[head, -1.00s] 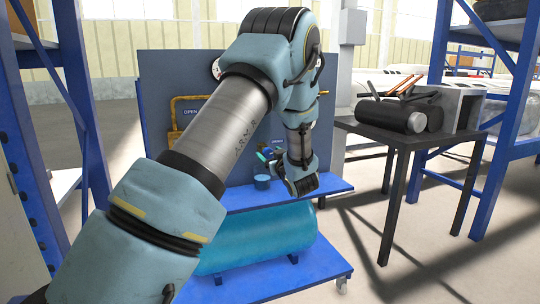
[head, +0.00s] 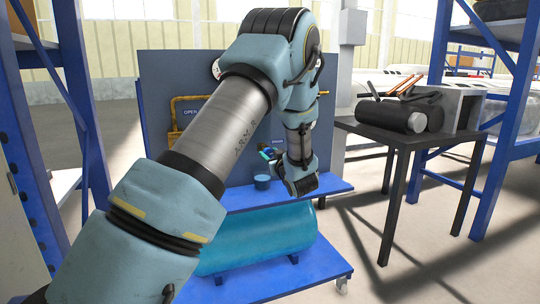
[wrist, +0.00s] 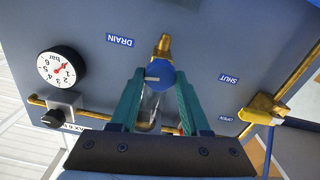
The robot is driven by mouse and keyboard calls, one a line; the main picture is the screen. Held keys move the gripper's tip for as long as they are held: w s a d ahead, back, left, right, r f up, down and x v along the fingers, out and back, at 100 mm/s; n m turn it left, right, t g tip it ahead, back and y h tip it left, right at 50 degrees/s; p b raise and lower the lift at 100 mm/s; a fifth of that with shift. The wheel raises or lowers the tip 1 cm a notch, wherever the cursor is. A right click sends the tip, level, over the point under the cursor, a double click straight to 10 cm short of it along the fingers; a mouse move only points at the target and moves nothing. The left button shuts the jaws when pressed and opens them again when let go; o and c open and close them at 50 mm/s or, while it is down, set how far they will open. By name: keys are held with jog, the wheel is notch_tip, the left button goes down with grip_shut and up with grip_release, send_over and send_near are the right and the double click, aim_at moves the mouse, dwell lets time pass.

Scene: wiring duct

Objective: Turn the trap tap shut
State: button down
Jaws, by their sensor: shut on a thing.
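A round blue tap knob (wrist: 160,75) with a white line across it sits on the panel, below a brass fitting (wrist: 163,46) and beside the DRAIN label (wrist: 119,40) in the wrist view. The white line lies roughly level in that picture. My gripper (wrist: 159,77) has its two green fingers on either side of the knob and is shut on it. A clear bowl (wrist: 149,108) shows behind, between the fingers. In the head view my gripper (head: 267,153) is at the panel, and my wrist hides most of the tap.
A dark table (head: 400,135) is at right.

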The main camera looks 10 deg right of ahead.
jog(key=shift+n+b, duration=0.3)
jog(key=shift+b, duration=0.1)
jog(key=n+b, duration=0.2)
jog(key=b, duration=0.1)
jog(key=shift+f+n, duration=0.25)
jog(key=shift+n, duration=0.05)
jog(key=n+b, duration=1.2)
jog(key=b, duration=0.3)
jog(key=shift+a+n, duration=0.15)
jog(key=shift+n, duration=0.25)
jog(key=shift+c, duration=1.9)
grip_release()
jog(key=shift+r, duration=0.1)
